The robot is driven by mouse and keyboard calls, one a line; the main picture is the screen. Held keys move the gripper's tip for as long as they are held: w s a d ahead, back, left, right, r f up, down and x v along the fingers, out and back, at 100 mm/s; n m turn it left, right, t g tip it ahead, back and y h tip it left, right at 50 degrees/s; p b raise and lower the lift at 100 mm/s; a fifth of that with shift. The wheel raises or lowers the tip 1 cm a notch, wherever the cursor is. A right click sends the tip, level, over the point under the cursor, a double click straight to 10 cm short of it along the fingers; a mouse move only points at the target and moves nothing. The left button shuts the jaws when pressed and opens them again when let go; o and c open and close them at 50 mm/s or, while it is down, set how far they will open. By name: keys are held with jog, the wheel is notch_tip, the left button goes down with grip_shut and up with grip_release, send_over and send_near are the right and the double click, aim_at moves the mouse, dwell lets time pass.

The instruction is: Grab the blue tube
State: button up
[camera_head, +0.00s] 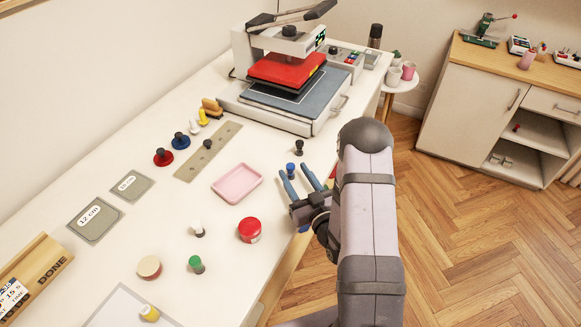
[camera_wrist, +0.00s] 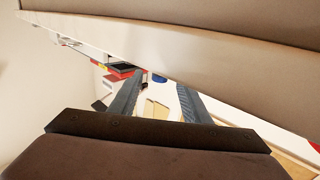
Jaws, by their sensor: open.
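My gripper (camera_head: 293,172) is open and empty in the head view, its two blue-grey fingers reaching over the table's right edge. A small blue piece (camera_head: 290,168) shows beside the fingertips; I cannot tell whether it is the blue tube. Another bit of blue (camera_head: 303,229) shows below my gripper, mostly hidden by it. In the wrist view, a small blue thing (camera_wrist: 158,77) shows ahead between my spread fingers (camera_wrist: 158,80), its lower part unclear. I cannot tell which of these blue pieces it is, nor whether the fingers touch anything.
A small black piece (camera_head: 298,147) stands just beyond the fingertips. A pink tray (camera_head: 237,183), red round tin (camera_head: 249,230), white (camera_head: 197,229) and green (camera_head: 196,264) pieces lie to the left. A heat press (camera_head: 284,85) stands at the back. Open floor lies right.

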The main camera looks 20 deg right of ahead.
jog(key=shift+w, duration=0.5)
grip_shut()
jog(key=shift+r, duration=0.15)
notch_tip(320, 180, up, 10)
jog(key=shift+b, duration=0.35)
dwell(0.3)
